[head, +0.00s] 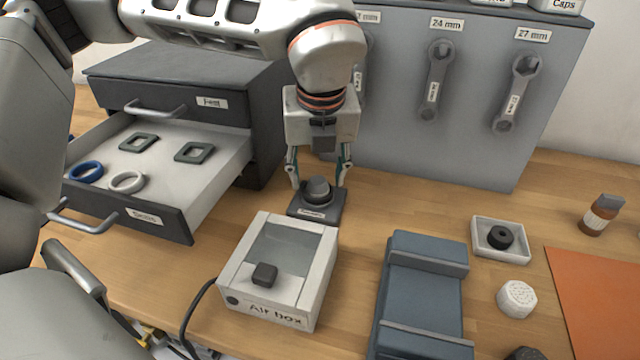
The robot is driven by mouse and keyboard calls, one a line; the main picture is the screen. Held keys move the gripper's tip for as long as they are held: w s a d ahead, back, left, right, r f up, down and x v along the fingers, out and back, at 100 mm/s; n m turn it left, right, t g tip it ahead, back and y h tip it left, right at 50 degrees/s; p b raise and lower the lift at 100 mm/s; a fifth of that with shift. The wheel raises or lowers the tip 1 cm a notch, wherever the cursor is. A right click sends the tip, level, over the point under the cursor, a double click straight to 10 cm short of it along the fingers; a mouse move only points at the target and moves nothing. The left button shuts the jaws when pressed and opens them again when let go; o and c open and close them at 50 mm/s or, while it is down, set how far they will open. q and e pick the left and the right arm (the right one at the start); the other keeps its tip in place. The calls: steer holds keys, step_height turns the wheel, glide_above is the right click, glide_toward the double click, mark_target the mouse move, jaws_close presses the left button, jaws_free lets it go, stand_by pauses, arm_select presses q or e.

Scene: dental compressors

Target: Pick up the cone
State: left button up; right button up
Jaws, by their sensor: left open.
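A small dark grey cone with a rounded top (318,190) stands upright on a dark square base with a white label (311,212), behind the air box. My left gripper (318,180) points straight down over it. Its two fingers are open and spread, one on the left and one on the right of the cone. I cannot tell whether either finger touches it. My right gripper is not in view.
The white air box (236,300) stands just in front. An open drawer (215,185) with rings and square frames is left. A grey wrench panel (465,140) rises behind. A blue-grey padded holder (425,285) and white tray (478,238) lie right.

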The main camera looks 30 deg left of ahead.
mark_target(318, 182)
arm_select(q)
steer(key=shift+w+f, duration=0.1)
steer(key=shift+f, duration=0.2)
steer(key=shift+r, duration=0.15)
steer(key=c, duration=1.2)
jaws_close()
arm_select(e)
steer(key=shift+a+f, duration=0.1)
arm_select(q)
steer(key=shift+r, duration=0.45)
step_height(318, 182, up, 19)
steer(key=p, duration=0.4)
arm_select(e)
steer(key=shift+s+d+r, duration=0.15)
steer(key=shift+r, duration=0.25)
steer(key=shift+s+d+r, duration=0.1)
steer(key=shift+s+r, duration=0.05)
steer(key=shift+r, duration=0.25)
